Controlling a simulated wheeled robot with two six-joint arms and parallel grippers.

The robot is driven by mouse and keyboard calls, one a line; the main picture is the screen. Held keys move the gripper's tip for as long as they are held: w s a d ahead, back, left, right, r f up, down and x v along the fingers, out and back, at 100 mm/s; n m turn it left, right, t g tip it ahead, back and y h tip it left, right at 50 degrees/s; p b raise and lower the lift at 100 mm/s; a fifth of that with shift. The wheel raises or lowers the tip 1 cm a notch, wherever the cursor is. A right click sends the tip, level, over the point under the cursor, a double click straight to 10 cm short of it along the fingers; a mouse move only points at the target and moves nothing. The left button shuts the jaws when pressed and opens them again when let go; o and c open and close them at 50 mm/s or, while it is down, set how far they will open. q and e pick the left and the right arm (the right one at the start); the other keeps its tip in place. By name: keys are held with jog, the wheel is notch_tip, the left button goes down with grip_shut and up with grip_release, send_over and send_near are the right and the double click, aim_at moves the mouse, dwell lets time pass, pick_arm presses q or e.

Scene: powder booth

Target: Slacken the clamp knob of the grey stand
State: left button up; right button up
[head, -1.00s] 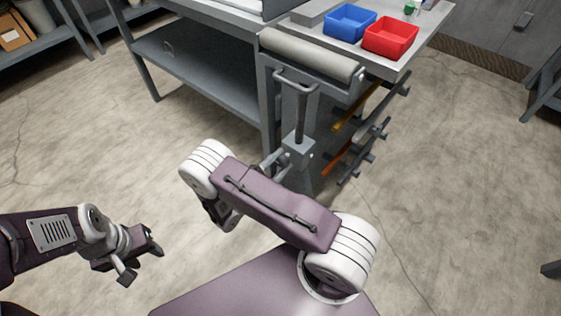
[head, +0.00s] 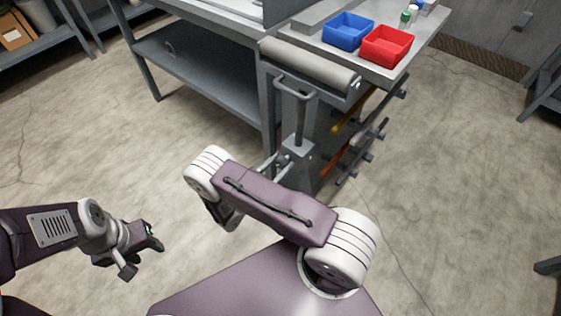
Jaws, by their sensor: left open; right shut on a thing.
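My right gripper (head: 273,163) is mostly hidden behind that forearm; only light finger-like parts show at the left of the block. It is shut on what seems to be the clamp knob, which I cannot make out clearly. My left gripper (head: 142,257) is open and empty over the floor at the lower left.
The workbench carries a grey roller (head: 309,63), a blue bin (head: 348,30), a red bin (head: 387,46) and small bottles. A rack of bars (head: 360,150) stands right of the stand.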

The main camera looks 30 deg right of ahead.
jog(key=n+p, duration=0.1)
jog(key=n, duration=0.4)
jog(key=shift+n, duration=0.3)
jog(key=n, duration=0.5)
jog(key=shift+n, duration=0.4)
jog(key=o, duration=1.4)
jog(key=shift+c, duration=0.2)
jog(key=shift+a+p, duration=0.1)
jog(key=shift+p, duration=0.2)
jog(key=v, duration=0.9)
jog(key=shift+p, duration=0.45)
